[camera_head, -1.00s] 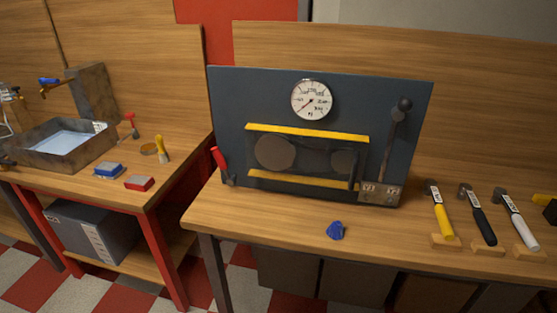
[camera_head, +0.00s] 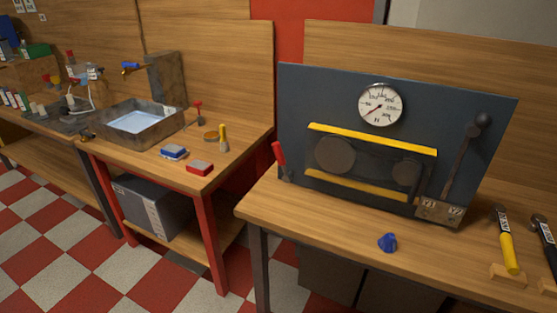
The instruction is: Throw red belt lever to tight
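The red belt lever (camera_head: 279,158) stands at the lower left edge of a dark blue panel (camera_head: 300,95) on the right workbench. Its red handle leans a little to the left above a small base. The panel carries a belt unit (camera_head: 365,163) with two dark round pulleys between yellow bars, and a round white gauge (camera_head: 380,105) above it. A second lever (camera_head: 468,150), dark with a black knob, stands upright and tilted at the panel's right side. Neither of my grippers is in view.
The right workbench (camera_head: 330,222) holds a blue object (camera_head: 387,243) and hammers, including a yellow-handled hammer (camera_head: 508,245). The left workbench (camera_head: 135,160) carries a metal water basin (camera_head: 140,125), brushes and small blocks. A gap separates the benches; checkered floor (camera_head: 60,210) lies open at the left.

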